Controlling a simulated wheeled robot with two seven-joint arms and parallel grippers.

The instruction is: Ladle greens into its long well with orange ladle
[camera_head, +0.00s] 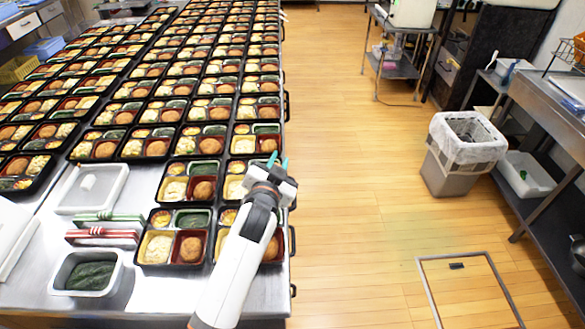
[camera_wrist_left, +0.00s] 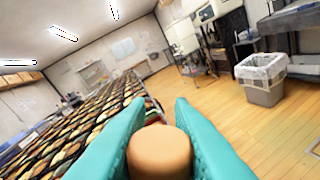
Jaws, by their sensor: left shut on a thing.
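My left gripper (camera_head: 274,162) has teal fingers and hangs over the right edge of the tray rows. In the left wrist view its fingers are shut on a rounded tan-orange piece (camera_wrist_left: 160,150), seemingly the end of the orange ladle's handle. The ladle's bowl is not visible. The dark greens (camera_head: 92,275) lie in a metal pan (camera_head: 58,278) at the table's front left, well away from the gripper. A bento tray (camera_head: 141,262) near the front has greens in its long well (camera_head: 192,218). The tray under the gripper is partly hidden by my arm. My right gripper is not in view.
Many filled bento trays cover the steel table (camera_head: 160,292). A pale lidded container (camera_head: 93,188) and red (camera_head: 102,237) and green striped items lie left of the front trays. A lined bin (camera_head: 463,150) stands on the floor at right.

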